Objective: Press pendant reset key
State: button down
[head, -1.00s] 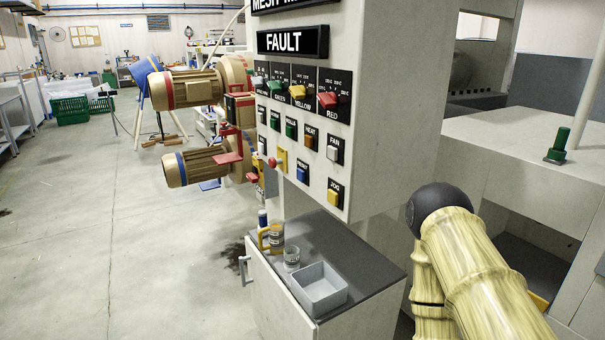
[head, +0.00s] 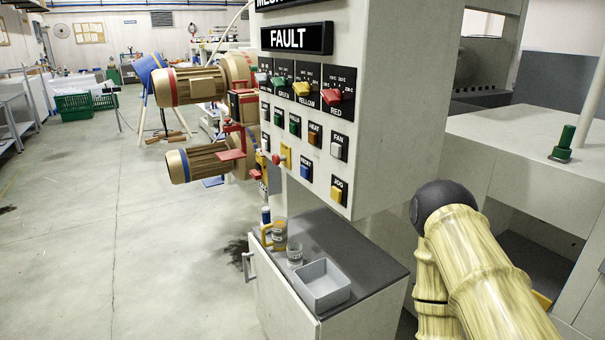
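The control panel (head: 398,110) hangs at the centre of the head view, its button face turned to the left. A blue key (head: 306,172) with a small label that appears to read RESET sits in its lowest row. A yellow JOG key (head: 337,194) is to its lower right, and a red knob on a yellow plate (head: 286,157) is to its left. My arm, pale yellow with a black rounded joint, shows at the lower right, apart from the panel face in the picture. My gripper is not in view.
Below the panel, a cabinet (head: 385,268) carries a grey open bin (head: 322,287) and small jars (head: 294,256). Gold motors (head: 190,86) stand behind the panel's left side. Grey machinery (head: 540,150) fills the right. The floor (head: 100,230) at left is clear.

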aim_at(304, 170)
jog(key=u, duration=2.05)
jog(key=i, duration=2.35)
jog(key=z, duration=3.4)
